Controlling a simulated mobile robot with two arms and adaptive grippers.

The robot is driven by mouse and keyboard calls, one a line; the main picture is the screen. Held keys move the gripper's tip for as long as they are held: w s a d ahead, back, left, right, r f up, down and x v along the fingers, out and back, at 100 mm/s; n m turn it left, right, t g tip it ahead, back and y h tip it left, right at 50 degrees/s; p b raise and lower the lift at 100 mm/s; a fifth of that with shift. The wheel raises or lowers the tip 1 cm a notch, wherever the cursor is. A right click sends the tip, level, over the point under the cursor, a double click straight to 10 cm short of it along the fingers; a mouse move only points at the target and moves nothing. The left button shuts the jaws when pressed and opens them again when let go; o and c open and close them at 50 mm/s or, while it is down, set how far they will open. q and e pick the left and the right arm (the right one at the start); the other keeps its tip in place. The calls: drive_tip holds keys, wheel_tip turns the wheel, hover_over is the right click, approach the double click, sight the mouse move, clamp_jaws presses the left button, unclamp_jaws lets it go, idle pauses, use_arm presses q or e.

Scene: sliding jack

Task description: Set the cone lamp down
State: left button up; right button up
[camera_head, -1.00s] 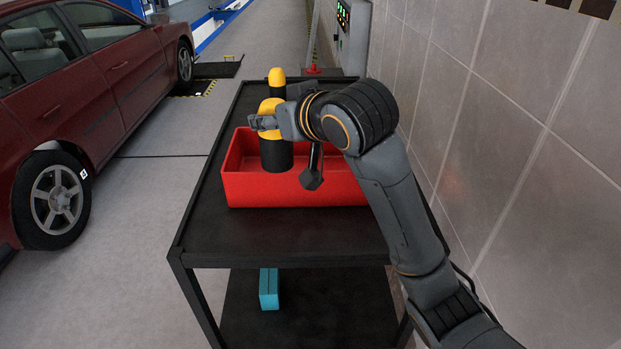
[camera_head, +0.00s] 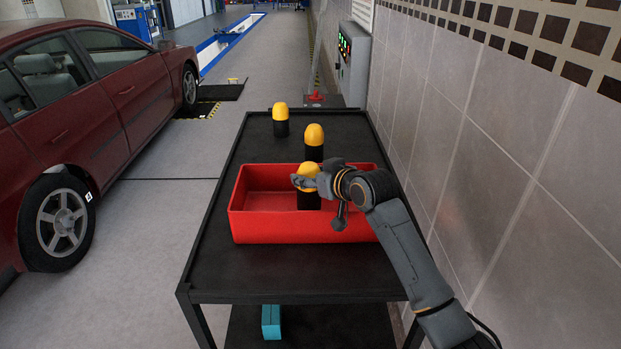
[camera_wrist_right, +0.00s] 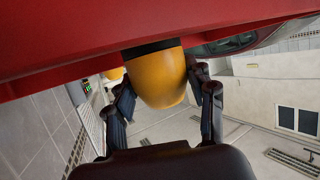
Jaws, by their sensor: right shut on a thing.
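The cone lamp (camera_head: 309,199) has a yellow domed top and a black lower body. It stands upright at the middle of the red bin (camera_head: 262,226), and its lower end is hidden behind the bin's front wall. I cannot tell whether it touches the bin floor. My right gripper (camera_head: 303,182) is shut on the lamp at its yellow top. In the right wrist view the yellow dome (camera_wrist_right: 160,82) sits between the fingers. My left gripper is not in view.
Two similar lamps stand behind the bin, one close behind it (camera_head: 314,140) and one farther left (camera_head: 281,120). The bin rests on a black cart (camera_head: 215,272). A blue block (camera_head: 271,322) is on the lower shelf. A tiled wall (camera_head: 510,170) is at right, a red car (camera_head: 110,100) at left.

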drive_tip(key=shift+f+p, duration=0.3)
drive_tip(key=shift+f, duration=0.5)
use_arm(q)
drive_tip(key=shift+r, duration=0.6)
use_arm(e)
drive_tip(key=shift+f, duration=0.1)
drive_tip(key=shift+s, duration=0.1)
drive_tip(key=shift+f, duration=0.15)
drive_tip(key=o, duration=1.2)
